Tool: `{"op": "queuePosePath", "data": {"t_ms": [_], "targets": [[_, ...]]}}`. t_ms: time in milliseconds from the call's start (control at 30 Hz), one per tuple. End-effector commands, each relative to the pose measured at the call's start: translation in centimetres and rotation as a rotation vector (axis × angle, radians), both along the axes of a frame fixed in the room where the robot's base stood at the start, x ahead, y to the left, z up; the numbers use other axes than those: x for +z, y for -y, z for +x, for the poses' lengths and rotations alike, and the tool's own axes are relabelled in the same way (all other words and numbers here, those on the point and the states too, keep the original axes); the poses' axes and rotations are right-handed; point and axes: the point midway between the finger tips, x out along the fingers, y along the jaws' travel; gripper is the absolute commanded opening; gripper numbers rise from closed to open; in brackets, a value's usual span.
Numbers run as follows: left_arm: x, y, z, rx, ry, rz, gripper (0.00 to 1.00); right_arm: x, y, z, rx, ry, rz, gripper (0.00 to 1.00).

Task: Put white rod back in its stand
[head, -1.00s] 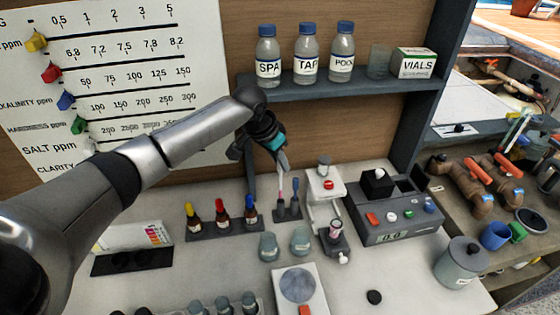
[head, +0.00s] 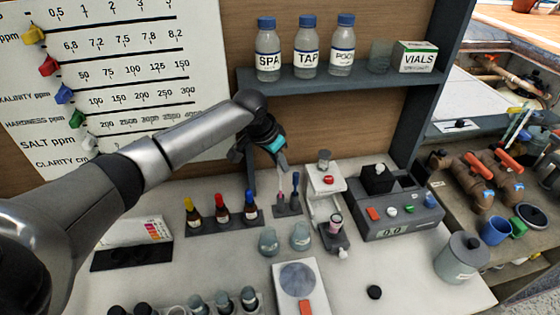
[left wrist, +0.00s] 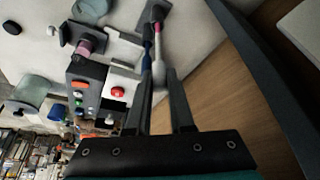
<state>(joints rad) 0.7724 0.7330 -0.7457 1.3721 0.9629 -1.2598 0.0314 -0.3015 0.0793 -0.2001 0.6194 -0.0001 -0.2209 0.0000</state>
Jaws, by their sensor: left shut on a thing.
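My left gripper (head: 282,166) points down over the bench and is shut on the white rod (left wrist: 159,72). The rod hangs below the fingers, with a pink part toward its lower end, and also shows in the head view (head: 281,183). The small dark stand (head: 291,209) is directly below. A blue rod (head: 295,186) stands upright in it, just right of the white rod; it also shows in the left wrist view (left wrist: 147,52). The white rod's lower end is at the stand, but I cannot tell whether it is inside a hole. My right gripper is not in view.
A rack of dropper bottles (head: 222,214) stands close on the left. A white device with a red button (head: 328,180) is close on the right, beside a grey meter (head: 400,215). Two jars (head: 300,237) are in front. A shelf (head: 330,82) hangs above.

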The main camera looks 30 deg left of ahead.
Motion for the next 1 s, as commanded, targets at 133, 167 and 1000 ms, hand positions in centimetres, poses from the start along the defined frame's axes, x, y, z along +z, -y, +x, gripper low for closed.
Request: {"op": "queuePosePath", "data": {"t_ms": [133,167,1000], "targets": [[0.0,0.0,0.0,0.0,0.0,0.0,0.0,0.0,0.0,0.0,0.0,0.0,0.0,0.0],[0.0,0.0,0.0,0.0,0.0,0.0,0.0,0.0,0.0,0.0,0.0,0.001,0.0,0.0],[-3.9,0.0,0.0,0.0,0.001,-0.001,0.0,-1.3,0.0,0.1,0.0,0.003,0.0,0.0]]}}
